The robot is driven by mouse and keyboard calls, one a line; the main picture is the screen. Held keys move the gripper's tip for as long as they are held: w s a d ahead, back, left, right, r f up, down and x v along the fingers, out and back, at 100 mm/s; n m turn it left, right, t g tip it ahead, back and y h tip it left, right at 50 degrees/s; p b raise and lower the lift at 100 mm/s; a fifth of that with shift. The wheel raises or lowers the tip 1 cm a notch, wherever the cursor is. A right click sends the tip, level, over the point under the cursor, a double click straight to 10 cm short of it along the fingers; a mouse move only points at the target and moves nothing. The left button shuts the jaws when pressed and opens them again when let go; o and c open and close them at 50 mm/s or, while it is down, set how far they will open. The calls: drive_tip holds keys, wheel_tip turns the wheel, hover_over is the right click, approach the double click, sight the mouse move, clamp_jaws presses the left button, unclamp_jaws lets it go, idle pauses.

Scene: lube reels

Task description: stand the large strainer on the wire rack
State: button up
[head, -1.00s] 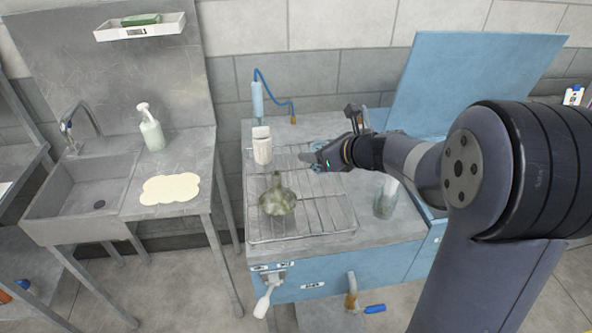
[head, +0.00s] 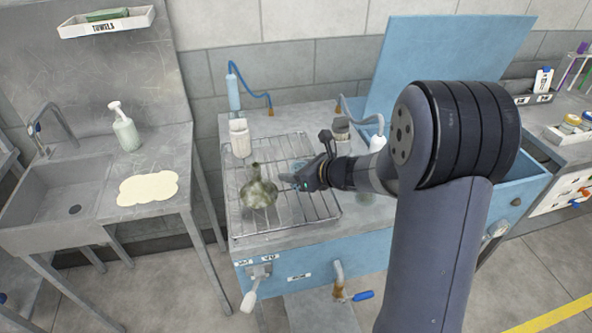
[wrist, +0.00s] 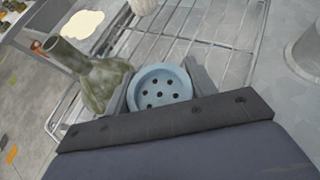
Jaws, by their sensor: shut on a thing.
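My gripper (head: 290,180) is over the wire rack (head: 310,213), just right of a green flask. In the wrist view, my gripper (wrist: 160,92) is shut on a pale blue round strainer (wrist: 160,76) with several dark holes in its face. The strainer sits between the two grey fingers, and its lower part is hidden by the gripper body. The rack's wires (wrist: 205,52) show behind it. Whether the strainer touches the rack I cannot tell. In the head view I cannot make the strainer out clearly.
The mottled green flask (head: 258,192) stands on the rack, close by the left finger in the wrist view (wrist: 98,75). A white container (head: 240,138) stands at the rack's back left. A dark-lidded jar (head: 341,130) is behind my arm. The rack's front right is clear.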

drive_tip(key=shift+f, duration=0.1)
drive_tip(key=o, duration=1.1)
drive_tip(key=shift+r, duration=0.25)
drive_tip(key=v, duration=1.2)
drive_tip(key=shift+f, duration=0.1)
drive_tip(key=x, duration=1.2)
drive_tip(key=shift+a+f, duration=0.1)
drive_tip(key=shift+f, duration=0.05)
drive_tip(key=shift+r, duration=1.1)
